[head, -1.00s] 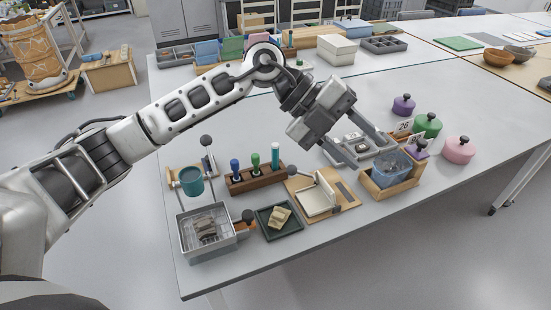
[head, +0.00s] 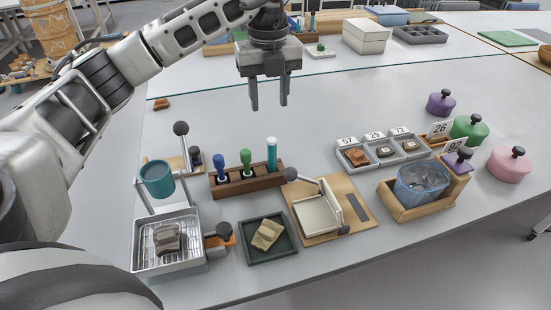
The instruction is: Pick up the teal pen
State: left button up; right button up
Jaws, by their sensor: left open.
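The teal pen (head: 271,153) stands upright in the right end of a brown wooden holder (head: 248,183). A green-handled tool (head: 246,160) and a blue-handled tool (head: 220,166) stand beside it to the left in the same holder. My left gripper (head: 269,105) points down above the table, beyond the holder in the picture and above the pen's top. Its two fingers are apart with nothing between them. It does not touch the pen. My right gripper is not in view.
A wire-rack tray (head: 138,261) with a sherd, a dark green tray (head: 250,254) with a sherd, and a wooden board (head: 361,219) stand in front. Numbered grey trays (head: 346,166), a blue tub (head: 423,183) and lidded knobs are to the right.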

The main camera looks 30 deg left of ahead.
aim_at(272, 140)
pick_arm(q)
notch_tip(272, 140, down, 8)
jog(key=shift+s+r, duration=0.1)
jog(key=shift+r, duration=0.1)
jog(key=shift+d+f, duration=0.2)
jog(key=shift+f, duration=1.25)
jog(key=shift+d+f, duration=0.15)
jog(key=shift+f, duration=1.25)
jog(key=shift+s, duration=0.1)
grip_shut()
